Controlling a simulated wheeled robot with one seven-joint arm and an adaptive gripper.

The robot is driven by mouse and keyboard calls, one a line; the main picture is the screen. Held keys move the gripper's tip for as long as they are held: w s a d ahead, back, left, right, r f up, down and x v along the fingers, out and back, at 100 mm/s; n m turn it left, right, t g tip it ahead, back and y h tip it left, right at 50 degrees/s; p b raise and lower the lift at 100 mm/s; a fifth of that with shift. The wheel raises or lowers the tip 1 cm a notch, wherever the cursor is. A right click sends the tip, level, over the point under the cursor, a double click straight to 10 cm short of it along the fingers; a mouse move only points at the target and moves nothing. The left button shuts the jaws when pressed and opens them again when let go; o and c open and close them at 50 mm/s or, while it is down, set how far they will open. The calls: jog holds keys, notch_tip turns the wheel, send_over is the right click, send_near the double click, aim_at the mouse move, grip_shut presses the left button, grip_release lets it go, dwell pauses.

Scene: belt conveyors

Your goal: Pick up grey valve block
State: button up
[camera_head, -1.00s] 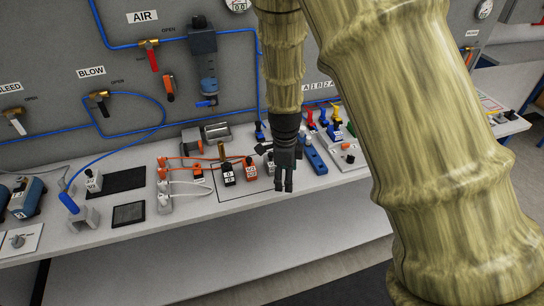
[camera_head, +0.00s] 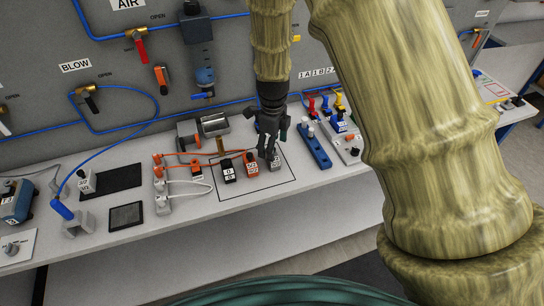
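The grey valve block (camera_head: 274,164) stands at the right end of a short row inside a thin black outline on the bench. An orange block (camera_head: 251,164) stands just left of it, and a black block (camera_head: 228,172) is further left. My gripper (camera_head: 267,156) points down at the grey block, its fingertips overlapping the block's upper left part in this view. The fingers hide part of the block. I cannot tell whether they touch it or how wide they are apart.
A blue rail with white-topped pieces (camera_head: 316,150) stands close on the right. Orange and white cables run from a grey socket strip (camera_head: 161,186) on the left. The panel with hoses and valves rises behind. The outline's front part is bare.

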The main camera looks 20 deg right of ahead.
aim_at(275, 165)
jog(key=shift+s, duration=0.15)
jog(key=shift+f+p, duration=0.3)
jog(key=shift+f, duration=0.05)
jog(key=shift+a+f+p, duration=0.15)
jog(key=shift+f+p, duration=0.85)
jog(key=shift+f, duration=1.3)
jog(key=c, duration=0.8)
jog(key=shift+c, duration=0.2)
jog(key=shift+r, duration=0.15)
